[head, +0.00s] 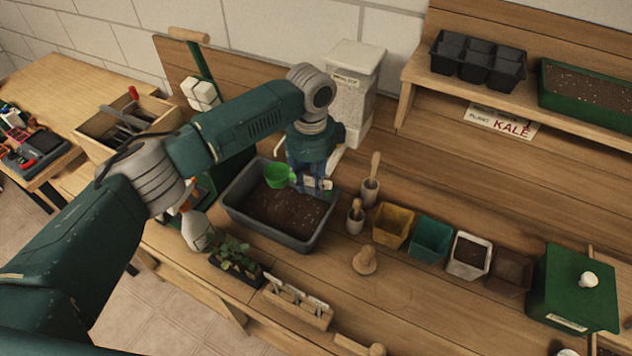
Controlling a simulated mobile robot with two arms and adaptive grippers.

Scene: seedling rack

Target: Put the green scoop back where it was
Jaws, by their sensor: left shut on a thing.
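The green scoop (278,175) hangs over the back part of the grey tub of soil (228,206). My left gripper (312,184) points down and is shut on the scoop, with the scoop's bowl out to the left of the fingers. The scoop's handle is mostly hidden by the gripper. I cannot tell how high the scoop is above the soil. My right gripper is not in view.
Right of the tub stand two small pots with wooden tools (370,190), a wooden dibber (364,261), several square pots (392,226) and a green box (575,288). A white bin (352,95) stands behind. A spray bottle (196,228) and seedlings (236,258) are front left.

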